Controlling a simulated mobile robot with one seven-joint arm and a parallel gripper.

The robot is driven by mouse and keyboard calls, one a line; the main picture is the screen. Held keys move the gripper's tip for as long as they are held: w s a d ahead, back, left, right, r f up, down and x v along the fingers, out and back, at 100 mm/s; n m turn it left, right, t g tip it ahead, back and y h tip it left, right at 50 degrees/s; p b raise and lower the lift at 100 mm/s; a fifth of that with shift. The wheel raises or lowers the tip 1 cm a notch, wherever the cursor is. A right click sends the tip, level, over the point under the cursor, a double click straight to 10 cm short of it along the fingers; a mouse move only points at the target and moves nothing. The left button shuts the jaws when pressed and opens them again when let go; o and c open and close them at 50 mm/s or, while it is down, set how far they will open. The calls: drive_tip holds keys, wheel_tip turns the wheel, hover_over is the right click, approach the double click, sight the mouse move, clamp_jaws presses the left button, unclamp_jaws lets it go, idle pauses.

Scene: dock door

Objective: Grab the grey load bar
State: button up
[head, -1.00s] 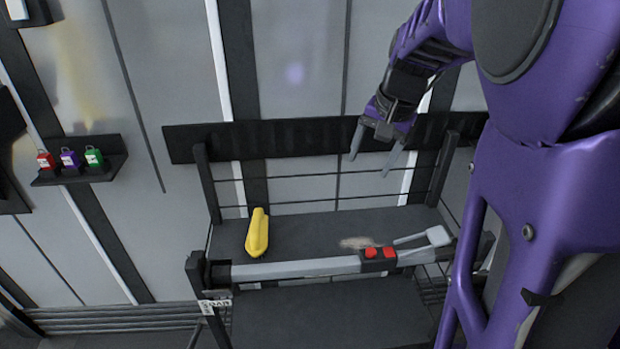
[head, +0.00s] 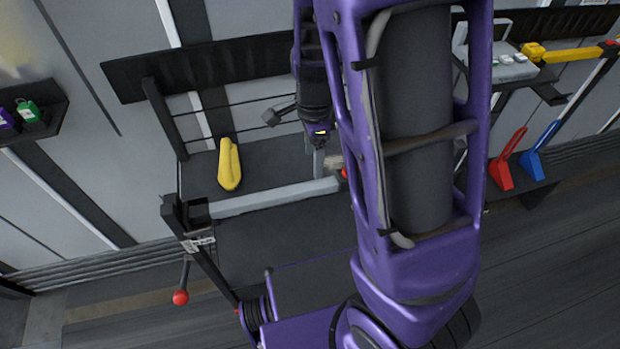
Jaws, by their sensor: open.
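The grey load bar (head: 275,198) lies across the front edge of a dark rack. Its left end sits at the rack's left front post. Its right part is hidden behind my arm, with only a bit of red showing on it beside the arm. My gripper (head: 319,163) is open and points down, just above or behind the bar near that red part. One finger shows clearly; the other is mostly hidden by my arm. I cannot tell whether the finger touches the bar.
A yellow object (head: 229,165) lies on the rack's shelf left of my gripper. A lever with a red knob (head: 180,297) stands low at the left. Red (head: 508,160) and blue (head: 538,150) objects sit on a shelf at the right. A green padlock (head: 28,111) is far left.

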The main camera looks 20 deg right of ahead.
sight(314, 184)
wheel_tip(314, 184, down, 11)
drive_tip(key=b, duration=0.2)
drive_tip(key=shift+d+r+b, duration=0.1)
drive_tip(key=shift+r+b, duration=0.05)
drive_tip(key=shift+b, duration=0.2)
drive_tip(key=shift+r, duration=0.1)
clamp_jaws()
idle(1.1)
